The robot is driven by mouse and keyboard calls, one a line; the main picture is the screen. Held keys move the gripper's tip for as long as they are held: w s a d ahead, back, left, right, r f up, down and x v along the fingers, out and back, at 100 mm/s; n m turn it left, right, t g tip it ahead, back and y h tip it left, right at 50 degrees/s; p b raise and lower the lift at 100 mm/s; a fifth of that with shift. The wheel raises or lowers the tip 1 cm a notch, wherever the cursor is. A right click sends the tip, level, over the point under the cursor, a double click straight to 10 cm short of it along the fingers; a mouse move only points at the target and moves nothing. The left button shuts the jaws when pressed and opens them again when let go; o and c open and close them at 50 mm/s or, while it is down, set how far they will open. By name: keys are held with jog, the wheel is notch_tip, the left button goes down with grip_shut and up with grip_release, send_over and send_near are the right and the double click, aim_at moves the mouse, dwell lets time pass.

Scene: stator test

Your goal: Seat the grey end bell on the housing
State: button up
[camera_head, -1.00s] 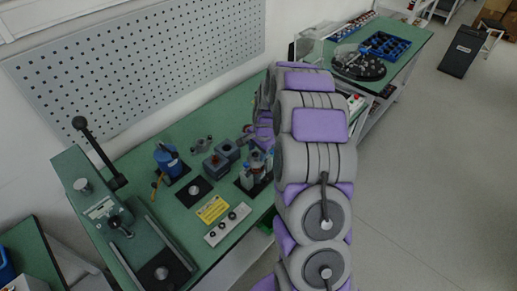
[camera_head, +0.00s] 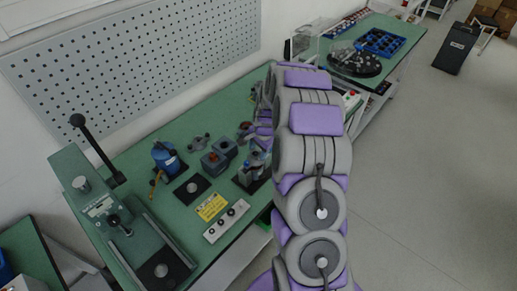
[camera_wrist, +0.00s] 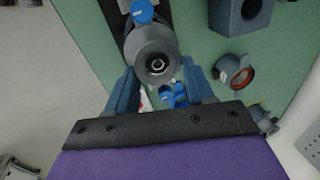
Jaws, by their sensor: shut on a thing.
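My gripper (camera_wrist: 160,88) is shut on the grey end bell (camera_wrist: 172,62), a round part with a bearing in its centre, in the wrist view. Its blue fingers lie on either side of the bell. A blue cap (camera_wrist: 142,12) shows just beyond the bell, above a black base plate (camera_wrist: 122,12). In the head view my arm reaches over the bench, and my gripper is mostly hidden beside the black-based fixture (camera_head: 252,172). The housing cannot be made out clearly beneath the bell, and I cannot tell whether the two touch.
A grey block (camera_wrist: 222,16) with a hole and a grey part with a copper-coloured ring (camera_wrist: 224,64) lie to the right in the wrist view. A blue motor-like unit (camera_head: 165,158), a lever press (camera_head: 82,195) and a white button box (camera_head: 226,220) stand on the green bench (camera_head: 190,222).

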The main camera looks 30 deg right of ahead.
jog(key=shift+f, duration=0.55)
jog(key=shift+a+f, duration=0.35)
jog(key=shift+f, duration=0.2)
jog(key=o, duration=0.9)
jog(key=shift+d, duration=0.15)
jog(key=o, duration=0.4)
jog(key=shift+r, duration=0.1)
jog(key=p+v, duration=0.1)
jog(key=v, duration=1.6)
jog(key=shift+r+p, duration=0.1)
jog(key=shift+p, duration=0.3)
jog(key=shift+w, duration=0.1)
